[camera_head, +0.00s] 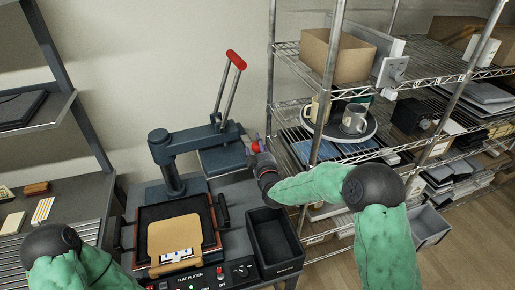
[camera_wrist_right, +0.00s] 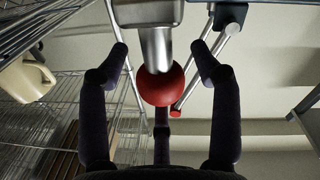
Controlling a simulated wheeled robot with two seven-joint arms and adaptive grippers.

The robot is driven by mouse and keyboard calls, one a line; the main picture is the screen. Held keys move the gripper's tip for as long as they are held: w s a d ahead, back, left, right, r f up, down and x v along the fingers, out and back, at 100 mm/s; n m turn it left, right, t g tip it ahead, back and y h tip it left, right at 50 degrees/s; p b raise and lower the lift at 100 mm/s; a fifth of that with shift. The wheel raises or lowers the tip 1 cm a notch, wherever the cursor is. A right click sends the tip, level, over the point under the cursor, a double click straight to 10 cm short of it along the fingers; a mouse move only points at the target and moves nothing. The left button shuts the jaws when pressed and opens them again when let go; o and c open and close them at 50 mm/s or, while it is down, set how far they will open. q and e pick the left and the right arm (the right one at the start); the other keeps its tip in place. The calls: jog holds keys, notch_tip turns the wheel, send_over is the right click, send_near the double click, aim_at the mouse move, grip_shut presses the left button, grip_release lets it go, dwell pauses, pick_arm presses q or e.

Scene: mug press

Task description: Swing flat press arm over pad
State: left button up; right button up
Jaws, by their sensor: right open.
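The flat press arm (camera_head: 200,138) is a dark grey beam on a round post. It is swung to the right, with its upper plate (camera_head: 222,160) off to the side of the pad. A long metal lever with a red grip (camera_head: 236,59) rises from it. The dark pad (camera_head: 155,212) lies in front of the post with a tan piece (camera_head: 174,240) on it. My right gripper (camera_head: 252,147) is at the arm's right end. In the right wrist view, its open fingers (camera_wrist_right: 160,62) stand on either side of a red ball knob (camera_wrist_right: 160,87). Contact is unclear. My left gripper is out of view.
A black bin (camera_head: 273,238) stands right of the pad. A wire shelf (camera_head: 330,110) with mugs (camera_head: 355,119) and a cardboard box (camera_head: 336,56) is close behind my right arm. Another shelf (camera_head: 35,110) stands at left.

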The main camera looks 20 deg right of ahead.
jog(key=c, duration=1.3)
